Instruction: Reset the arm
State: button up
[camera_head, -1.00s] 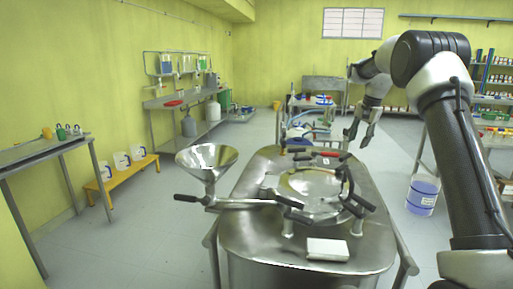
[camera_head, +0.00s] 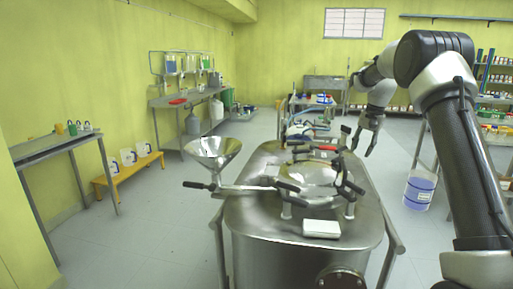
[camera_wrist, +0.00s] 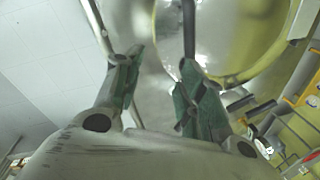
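My gripper (camera_head: 361,143) hangs from my raised arm at the right of the head view, above and beside the far right edge of the steel reactor vessel (camera_head: 235,215). Its fingers point down and are spread apart. In the wrist view my gripper (camera_wrist: 160,85) shows two green-padded fingers with an empty gap between them.
The reactor has a round lid with black-handled clamps (camera_head: 310,172), a metal funnel (camera_head: 213,150) on its left and a white block (camera_head: 321,228) on top. A blue bucket (camera_head: 419,190) stands right. A yellow bench (camera_head: 128,174) stands left.

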jog(key=s+a+r+n+t, duration=0.1)
jog(key=s+r+n, duration=0.1)
jog(key=s, duration=1.4)
jog(key=s+a+r+n+t, duration=0.1)
jog(key=s+r+n, duration=0.2)
jog(key=s, duration=1.3)
jog(key=s+a+r+n+t+h, duration=0.1)
jog(key=s+a+r+n, duration=0.1)
jog(key=s, duration=1.3)
jog(key=shift+s+r+n, duration=0.3)
jog(key=shift+s+n, duration=0.1)
jog(key=shift+a, duration=0.1)
